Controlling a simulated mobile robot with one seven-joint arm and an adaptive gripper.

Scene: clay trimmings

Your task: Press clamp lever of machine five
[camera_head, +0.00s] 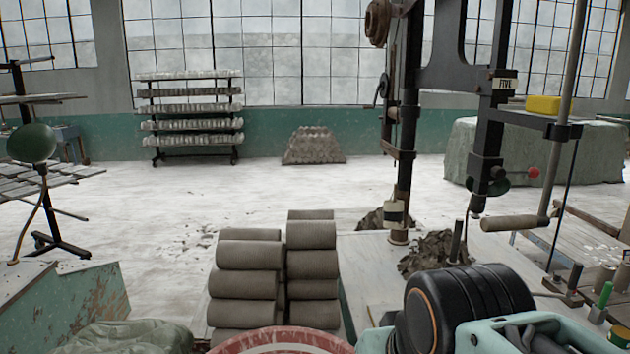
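A dark metal machine stands at the right with a small sign (505,82) that seems to read "FIVE". A red ball knob (533,173) shows on its right upright, by a dark rounded part. A wooden handle (515,223) lies level below it. I cannot tell for certain which of these is the clamp lever. My arm's black and teal links fill the bottom right, in front of the machine's bench. My gripper's fingertips do not show, so its place relative to the lever is hidden.
Stacked ribbed clay cylinders (249,255) stand at the front middle, beside dark clay trimmings (436,252). A green-handled tool (604,295) stands at the right. A rack (192,110) stands far back. The floor between is mostly clear.

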